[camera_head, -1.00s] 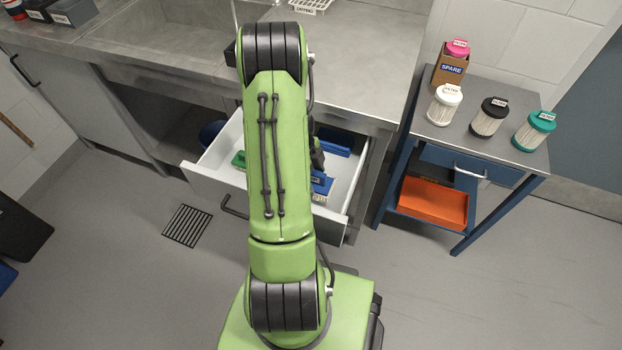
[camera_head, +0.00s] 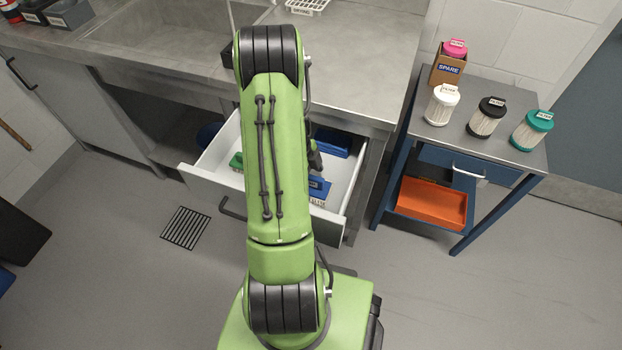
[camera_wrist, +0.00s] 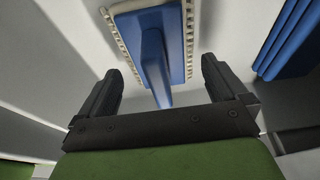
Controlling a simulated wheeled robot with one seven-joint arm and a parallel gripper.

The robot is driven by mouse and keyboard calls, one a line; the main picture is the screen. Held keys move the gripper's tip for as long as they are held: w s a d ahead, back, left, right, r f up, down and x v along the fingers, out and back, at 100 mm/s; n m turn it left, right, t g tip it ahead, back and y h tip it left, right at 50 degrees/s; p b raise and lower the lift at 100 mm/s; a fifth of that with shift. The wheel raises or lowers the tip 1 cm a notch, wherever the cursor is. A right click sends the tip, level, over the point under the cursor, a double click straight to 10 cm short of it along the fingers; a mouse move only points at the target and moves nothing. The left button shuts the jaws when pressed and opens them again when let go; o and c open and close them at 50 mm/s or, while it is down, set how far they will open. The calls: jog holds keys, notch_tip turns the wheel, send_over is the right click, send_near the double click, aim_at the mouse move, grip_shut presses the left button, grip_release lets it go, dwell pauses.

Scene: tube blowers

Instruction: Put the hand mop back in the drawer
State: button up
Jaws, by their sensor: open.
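The hand mop, a blue block with a blue handle and a pale fringe (camera_wrist: 176,20), lies in the open white drawer (camera_head: 205,178). In the head view the mop (camera_head: 319,188) shows at the drawer's right front, partly hidden by my arm. In the wrist view my gripper (camera_wrist: 160,72) is open, with a finger on each side of the mop's handle. I see gaps between the fingers and the handle. My gripper is mostly hidden behind my arm in the head view.
The drawer also holds a green item (camera_head: 236,161) at left and a blue item (camera_head: 333,142) at the back right. A blue cart (camera_head: 490,143) with several filters and an orange tray (camera_head: 432,203) stands at right. The counter (camera_head: 350,65) overhangs the drawer's back.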

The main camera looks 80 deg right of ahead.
jog(key=p+v, duration=0.2)
jog(key=v, duration=0.9)
jog(key=shift+r+p, duration=0.1)
jog(key=shift+p, duration=0.2)
jog(key=w+a+r+n+t+h, duration=0.3)
jog(key=w+a+r+n+t, duration=0.1)
jog(key=w+a+r+n, duration=1.2)
jog(key=s+a+r+n+t+y, duration=0.1)
jog(key=s+a+n, duration=0.3)
jog(key=a+n, duration=0.5)
jog(key=s+a+r+n+t+y, duration=0.1)
jog(key=s+a+r+n+t, duration=0.2)
jog(key=a+n, duration=0.6)
jog(key=s+n, duration=0.1)
jog(key=n, duration=0.2)
jog(key=shift+s+a+t+y, duration=0.3)
jog(key=shift+a+t, duration=0.05)
jog(key=shift+t, duration=0.05)
